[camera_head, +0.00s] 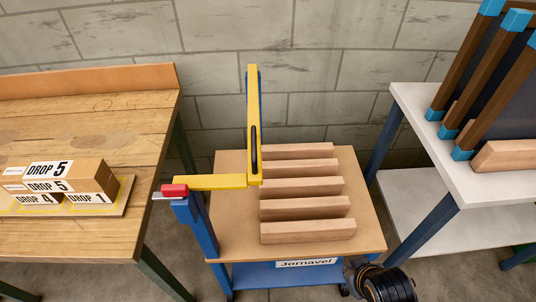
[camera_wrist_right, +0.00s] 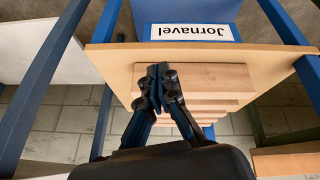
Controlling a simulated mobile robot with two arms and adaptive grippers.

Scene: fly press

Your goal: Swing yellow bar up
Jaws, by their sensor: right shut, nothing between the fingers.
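The yellow bar (camera_head: 210,181) lies roughly level in the head view, running from a blue post with a red end piece (camera_head: 174,190) at the left to the middle of the cart. At its right end it meets a yellow upright length (camera_head: 252,100) with a black handle (camera_head: 254,150) and blue along its side. I cannot tell how the two lengths are joined. My right gripper (camera_head: 352,268) is low at the cart's front right corner, apart from the bar. In the right wrist view its fingers (camera_wrist_right: 160,74) are together and empty. My left gripper is out of view.
Several wooden blocks (camera_head: 305,207) lie in a row on the cart top (camera_head: 232,236), labelled Jornavel (camera_head: 308,263). A workbench (camera_head: 85,236) with labelled boxes (camera_head: 62,176) stands left. A white table (camera_head: 440,150) with brown, blue-cornered frames (camera_head: 480,70) stands right. A block wall closes the back.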

